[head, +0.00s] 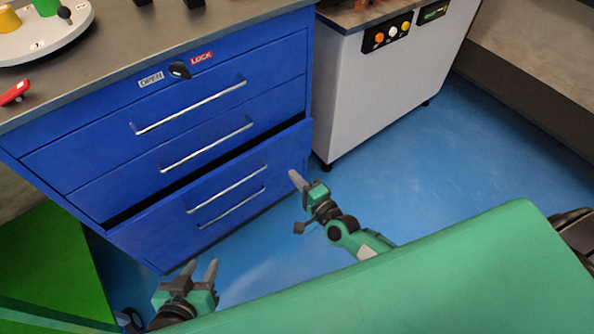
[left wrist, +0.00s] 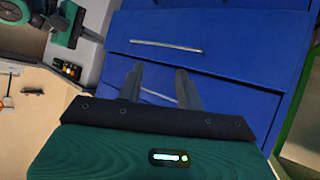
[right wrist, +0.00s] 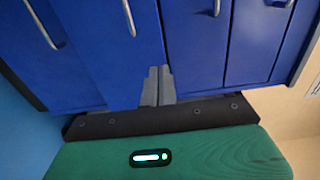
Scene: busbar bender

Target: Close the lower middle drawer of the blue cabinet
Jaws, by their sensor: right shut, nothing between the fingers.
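The blue cabinet (head: 70,160) stands at the left in the head view. Its lower middle drawer (head: 150,235) sticks out a little, with a dark gap above its front; its silver handle (head: 227,190) faces me. Another handle (head: 232,207) shows just below. My right gripper (head: 294,179) is shut and empty, near the right end of the drawer front; its closed fingers also show against blue fronts in the right wrist view (right wrist: 158,85). My left gripper (head: 201,267) is open and empty, low before the cabinet; its spread fingers show in the left wrist view (left wrist: 160,85). I cannot tell whether either gripper touches the cabinet.
The upper drawers (head: 100,135) look closed. A worktop (head: 110,45) with a white round board (head: 40,45) and a red part (head: 15,92) lies above. A white machine (head: 375,85) stands right of the cabinet. The blue floor (head: 440,160) is clear at right.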

